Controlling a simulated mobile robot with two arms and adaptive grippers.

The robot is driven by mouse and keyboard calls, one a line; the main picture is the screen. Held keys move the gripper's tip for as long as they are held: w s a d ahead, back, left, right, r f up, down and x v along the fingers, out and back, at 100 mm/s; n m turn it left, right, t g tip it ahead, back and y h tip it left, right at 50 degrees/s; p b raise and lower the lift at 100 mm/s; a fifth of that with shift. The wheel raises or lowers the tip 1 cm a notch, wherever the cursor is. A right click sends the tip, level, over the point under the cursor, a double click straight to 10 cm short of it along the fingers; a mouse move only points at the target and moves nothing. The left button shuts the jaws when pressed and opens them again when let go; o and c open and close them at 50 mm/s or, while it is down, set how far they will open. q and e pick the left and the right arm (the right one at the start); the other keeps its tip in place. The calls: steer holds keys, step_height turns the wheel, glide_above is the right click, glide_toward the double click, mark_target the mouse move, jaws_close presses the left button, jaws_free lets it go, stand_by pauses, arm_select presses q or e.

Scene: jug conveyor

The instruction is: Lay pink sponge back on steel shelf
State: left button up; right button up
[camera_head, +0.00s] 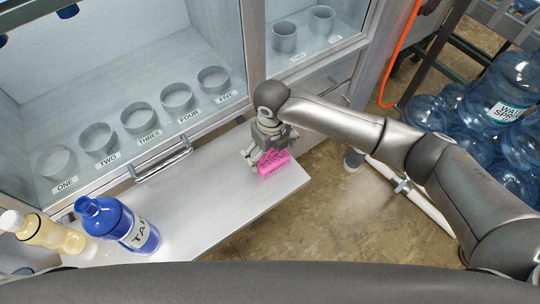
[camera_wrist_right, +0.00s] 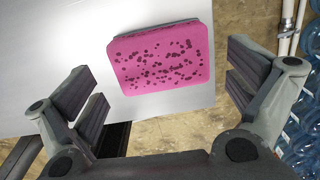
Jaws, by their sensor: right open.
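The pink sponge (camera_head: 273,162) with dark spots lies on the steel shelf (camera_head: 205,195), near the shelf's right end. My right gripper (camera_head: 254,158) is above and beside the sponge in the head view. In the right wrist view the sponge (camera_wrist_right: 162,60) lies flat on the shelf (camera_wrist_right: 60,50), close to its edge. The right gripper's fingers (camera_wrist_right: 165,100) are spread wide, with a gap between each finger and the sponge. My left gripper is not in view.
A blue bottle (camera_head: 125,225) and a pale yellow bottle (camera_head: 45,232) are at the shelf's left end. Numbered metal cups (camera_head: 138,118) stand behind glass. Large water jugs (camera_head: 490,110) fill a rack at right. The shelf's middle is clear.

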mark_target(270, 158)
step_height(270, 158, up, 8)
steer(key=b, duration=0.1)
steer(key=shift+s+r, duration=0.15)
steer(key=shift+s, duration=0.1)
stand_by(0.4)
